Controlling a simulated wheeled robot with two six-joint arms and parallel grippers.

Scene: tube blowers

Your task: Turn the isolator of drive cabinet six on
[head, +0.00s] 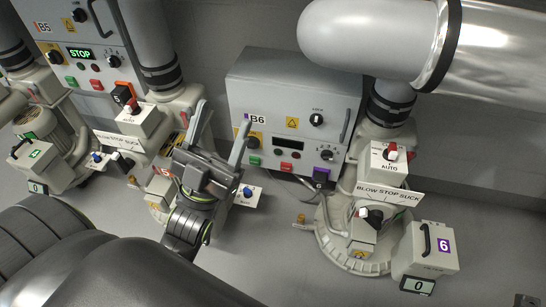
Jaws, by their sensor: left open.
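Drive cabinet B6 (334,95) is a grey box against the wall, with a dark, unlit display (290,143). A black rotary knob on a yellow plate (255,140), which looks like its isolator, sits at the left of its front. It is partly hidden by a finger of my left gripper, and I cannot read its setting. My left gripper (222,116) is open and empty, in front of and left of the cabinet, fingers pointing up in the picture. Whether a finger touches the cabinet cannot be told. My right gripper is not in view.
Cabinet B5 (97,30) at upper left has a lit green STOP display. A large pipe (375,35) overhangs B6 at the right. A blower base with an AUTO switch box (382,168) stands right of B6, beside a box marked 6 (431,247).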

